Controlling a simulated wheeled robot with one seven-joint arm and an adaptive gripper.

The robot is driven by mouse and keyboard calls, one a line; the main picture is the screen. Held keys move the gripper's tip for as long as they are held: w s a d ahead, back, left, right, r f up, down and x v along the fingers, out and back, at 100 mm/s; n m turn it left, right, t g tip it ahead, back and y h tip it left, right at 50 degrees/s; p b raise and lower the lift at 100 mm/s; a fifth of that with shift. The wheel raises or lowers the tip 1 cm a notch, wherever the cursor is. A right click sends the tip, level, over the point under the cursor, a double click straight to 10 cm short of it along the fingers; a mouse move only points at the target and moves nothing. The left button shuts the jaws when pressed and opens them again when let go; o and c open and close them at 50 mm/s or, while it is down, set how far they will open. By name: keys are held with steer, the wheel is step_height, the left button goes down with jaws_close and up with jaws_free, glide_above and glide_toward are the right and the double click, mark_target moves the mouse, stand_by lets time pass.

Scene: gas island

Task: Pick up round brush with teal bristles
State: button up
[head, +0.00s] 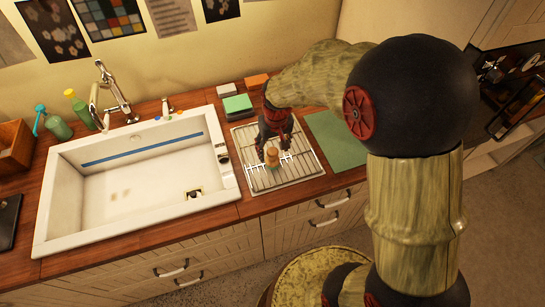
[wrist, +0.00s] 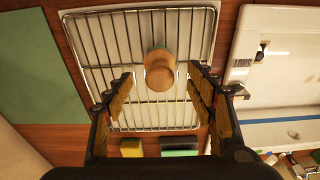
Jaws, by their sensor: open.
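The round brush (wrist: 160,76) stands on the wire drying rack. Its round wooden top faces up and a sliver of teal shows at its edge in the wrist view; the rest of the bristles are hidden. The brush also shows in the head view (head: 272,157), just under my gripper. My gripper (wrist: 161,82) is open and points down over the rack. In the wrist view its fingertips lie on either side of the brush, with nothing held between them. I cannot tell how far above the brush they are.
The wire rack (head: 301,171) lies on the wooden counter, right of the white sink (head: 75,187). A green mat (head: 335,143) lies right of the rack. Sponges (head: 237,105) sit behind the rack. Bottles (head: 58,127) and a faucet (head: 117,95) stand at the back left.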

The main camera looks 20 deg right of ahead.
mark_target(272, 157)
steer(key=shift+w, duration=0.25)
steer(key=shift+w+f, duration=0.15)
steer(key=shift+f, duration=0.45)
steer(key=shift+w+f, duration=0.15)
steer(key=shift+f, duration=0.4)
steer(key=f, duration=0.1)
steer(key=f+b, duration=0.1)
steer(key=f, duration=0.3)
steer(key=shift+w, duration=0.3)
steer(key=shift+c, duration=1.2)
steer(key=c, duration=1)
steer(key=shift+r, duration=0.15)
